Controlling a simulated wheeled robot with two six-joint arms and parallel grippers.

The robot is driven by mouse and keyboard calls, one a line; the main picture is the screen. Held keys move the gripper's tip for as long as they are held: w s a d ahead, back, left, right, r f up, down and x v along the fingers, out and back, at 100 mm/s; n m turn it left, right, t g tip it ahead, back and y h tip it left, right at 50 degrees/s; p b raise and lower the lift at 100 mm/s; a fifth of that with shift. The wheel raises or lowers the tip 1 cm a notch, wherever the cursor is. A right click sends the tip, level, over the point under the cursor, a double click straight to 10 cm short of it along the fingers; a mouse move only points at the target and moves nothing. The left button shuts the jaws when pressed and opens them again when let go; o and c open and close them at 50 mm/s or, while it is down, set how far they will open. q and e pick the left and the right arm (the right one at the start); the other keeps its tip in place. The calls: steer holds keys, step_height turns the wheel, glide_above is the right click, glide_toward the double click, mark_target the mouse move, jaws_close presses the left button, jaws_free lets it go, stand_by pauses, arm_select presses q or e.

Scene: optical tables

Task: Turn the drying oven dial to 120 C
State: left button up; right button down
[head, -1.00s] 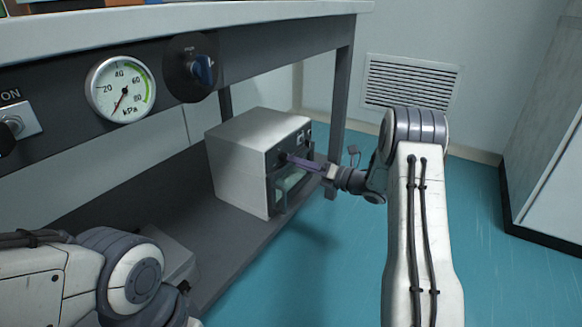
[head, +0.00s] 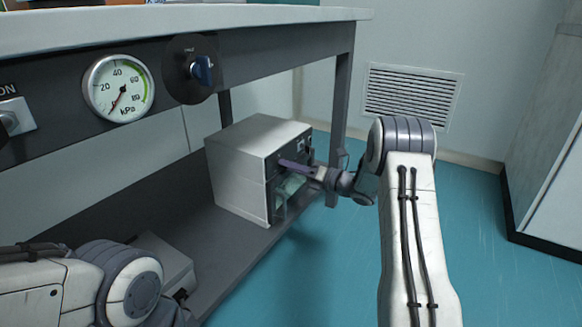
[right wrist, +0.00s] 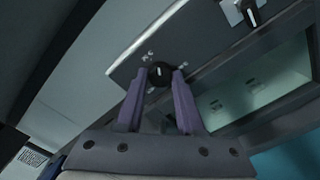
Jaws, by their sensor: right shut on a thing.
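The drying oven (head: 236,182) is a pale box on the lower shelf under the bench, its dark front facing right. Its black round dial (right wrist: 160,74) shows in the right wrist view with a white pointer line. Small white marks lie around it, too small to read. My right gripper (head: 283,162) reaches the oven's front from the right. Its two purple fingers, also in the right wrist view (right wrist: 160,82), are shut on the dial, one on each side. In the head view the fingers hide the dial. My left arm is at the lower left, its gripper out of view.
A second black knob (right wrist: 248,12) sits on a pale plate on the oven front, near the glass door (right wrist: 255,92). Above are the bench (head: 290,40), a kPa gauge (head: 118,89) and a blue knob (head: 203,70). A grey box (head: 165,262) stands on the lower shelf. Open floor lies right.

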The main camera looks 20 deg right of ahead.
steer(key=n+p, duration=2.1)
steer(key=n, duration=1)
steer(key=shift+d, duration=0.15)
stand_by(0.9)
steer(key=shift+m, duration=0.3)
steer(key=c, duration=0.5)
jaws_free()
